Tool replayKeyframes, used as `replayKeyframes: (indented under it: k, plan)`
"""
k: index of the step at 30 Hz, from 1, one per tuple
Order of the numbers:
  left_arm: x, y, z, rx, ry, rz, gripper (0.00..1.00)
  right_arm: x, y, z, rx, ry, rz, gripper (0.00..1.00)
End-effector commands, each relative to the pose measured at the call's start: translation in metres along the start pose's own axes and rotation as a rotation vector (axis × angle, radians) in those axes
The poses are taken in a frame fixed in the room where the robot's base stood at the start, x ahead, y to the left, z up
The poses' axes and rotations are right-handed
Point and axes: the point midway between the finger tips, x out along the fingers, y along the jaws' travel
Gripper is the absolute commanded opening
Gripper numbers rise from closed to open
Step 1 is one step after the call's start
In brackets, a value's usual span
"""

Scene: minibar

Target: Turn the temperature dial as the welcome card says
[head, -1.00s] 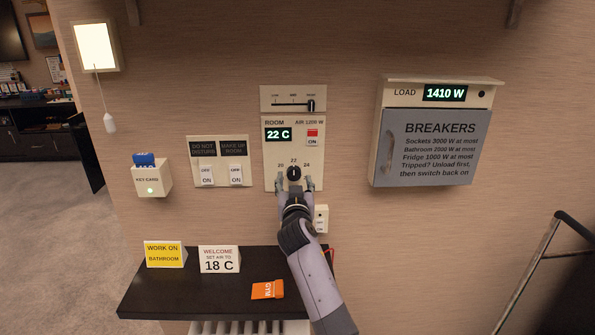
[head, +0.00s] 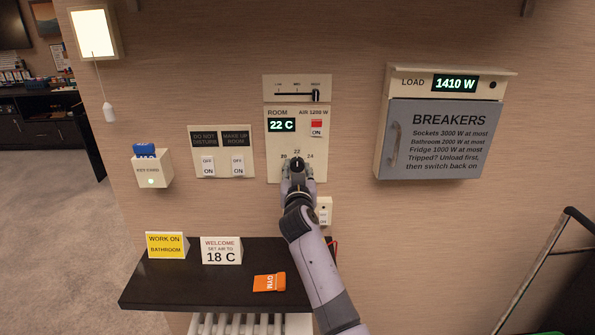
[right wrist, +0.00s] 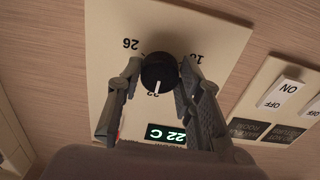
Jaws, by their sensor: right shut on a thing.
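The black temperature dial (head: 297,163) is on the cream room panel (head: 275,172), its white mark pointing at 22. The panel's display (head: 282,125) reads 22 C. In the right wrist view the dial (right wrist: 159,72) sits between my right gripper's fingers, which are shut on its sides. My right gripper (head: 298,175) covers the lower part of the panel in the head view. The welcome card (head: 221,251) stands on the dark shelf and reads "set air to 18 C". My left gripper is not in view.
The dark shelf (head: 190,287) below also holds a yellow "work on bathroom" card (head: 166,246) and an orange tag (head: 269,283). Left of the panel are two switches (head: 222,165) and a key card holder (head: 153,169). The breaker box (head: 440,140) is at the right, load 1410 W.

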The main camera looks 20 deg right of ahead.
Motion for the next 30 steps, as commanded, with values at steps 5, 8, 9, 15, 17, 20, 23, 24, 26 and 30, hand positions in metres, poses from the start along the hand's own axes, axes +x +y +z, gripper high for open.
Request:
replayKeyframes:
  k: [5, 8, 9, 15, 17, 20, 23, 24, 26, 30]
  plan:
    - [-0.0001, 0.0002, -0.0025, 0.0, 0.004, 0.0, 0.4, -0.0002, -0.0006, -0.0002, 0.0, 0.001, -0.001, 0.11]
    - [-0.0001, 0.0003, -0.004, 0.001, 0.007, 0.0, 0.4, -0.0002, -0.0006, -0.0002, 0.0, 0.001, -0.001, 0.05]
    - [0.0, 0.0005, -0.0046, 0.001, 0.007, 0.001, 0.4, -0.0002, -0.0007, -0.0002, 0.0, 0.001, -0.001, 0.05]
    - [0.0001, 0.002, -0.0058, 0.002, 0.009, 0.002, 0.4, -0.0002, -0.0007, -0.0004, -0.023, 0.001, -0.002, 0.05]
    - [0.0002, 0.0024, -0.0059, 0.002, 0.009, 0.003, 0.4, -0.0001, -0.0006, -0.0005, -0.043, 0.002, -0.001, 0.05]
    - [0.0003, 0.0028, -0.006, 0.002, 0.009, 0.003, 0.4, 0.0, -0.0003, -0.0007, -0.089, 0.002, -0.001, 0.05]
    - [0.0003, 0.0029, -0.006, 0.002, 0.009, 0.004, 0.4, 0.0001, 0.0002, -0.001, -0.154, 0.003, 0.0, 0.05]
    - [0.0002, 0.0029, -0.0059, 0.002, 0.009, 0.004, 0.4, 0.0001, 0.0003, -0.001, -0.185, 0.003, 0.0, 0.05]
    - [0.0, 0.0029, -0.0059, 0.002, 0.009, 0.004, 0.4, 0.0001, 0.0004, -0.0012, -0.236, 0.003, 0.0, 0.05]
    - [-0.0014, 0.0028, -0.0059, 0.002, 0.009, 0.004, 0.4, 0.0, 0.0003, -0.0017, -0.366, 0.003, 0.0, 0.05]
